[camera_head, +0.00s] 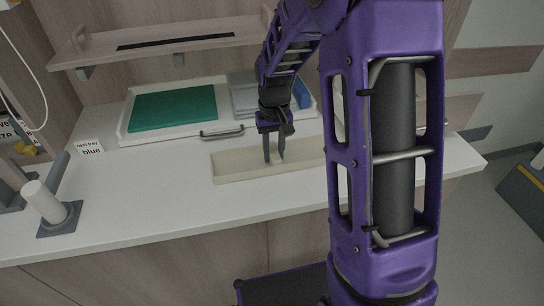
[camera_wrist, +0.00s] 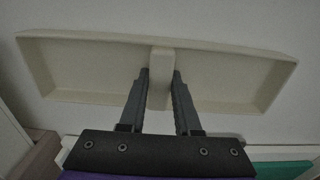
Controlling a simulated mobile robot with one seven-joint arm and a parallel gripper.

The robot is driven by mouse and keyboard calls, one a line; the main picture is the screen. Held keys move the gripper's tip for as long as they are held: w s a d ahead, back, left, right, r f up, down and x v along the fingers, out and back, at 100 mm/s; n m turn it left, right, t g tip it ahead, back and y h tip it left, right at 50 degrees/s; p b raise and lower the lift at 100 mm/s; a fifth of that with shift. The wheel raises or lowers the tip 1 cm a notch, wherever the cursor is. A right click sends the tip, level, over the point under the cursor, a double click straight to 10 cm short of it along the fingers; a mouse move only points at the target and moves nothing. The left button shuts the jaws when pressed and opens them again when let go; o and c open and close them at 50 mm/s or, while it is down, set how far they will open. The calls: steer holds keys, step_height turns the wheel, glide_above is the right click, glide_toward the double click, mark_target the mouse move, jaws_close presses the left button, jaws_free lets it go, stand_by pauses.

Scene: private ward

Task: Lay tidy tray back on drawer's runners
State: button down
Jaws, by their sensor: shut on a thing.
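The tidy tray (camera_head: 235,172) is long, shallow and cream, with a raised bar across its middle. My gripper (camera_head: 273,160) points down and is shut on that bar. In the wrist view the fingers (camera_wrist: 160,90) lie on either side of the bar, and the tray (camera_wrist: 90,67) reaches out both ways. I cannot tell whether the tray touches the worktop or hangs just above it. The white drawer (camera_head: 128,122) lies behind it, with a dark handle (camera_head: 222,133) at its front. My arm hides the tray's right end in the head view. The runners cannot be made out clearly.
A green panel (camera_head: 172,108) lies in the drawer's left part; a grey tray (camera_head: 246,98) and a blue piece (camera_head: 301,94) are at its right. A "next tray blue" card (camera_head: 89,147) and a white cylinder on a stand (camera_head: 45,202) are left. The front worktop (camera_head: 140,200) is clear.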

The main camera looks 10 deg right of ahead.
mark_target(274, 151)
steer(key=shift+r, duration=0.15)
steer(key=shift+r+p, duration=1.65)
steer(key=shift+r, duration=1.25)
steer(key=shift+s, duration=0.1)
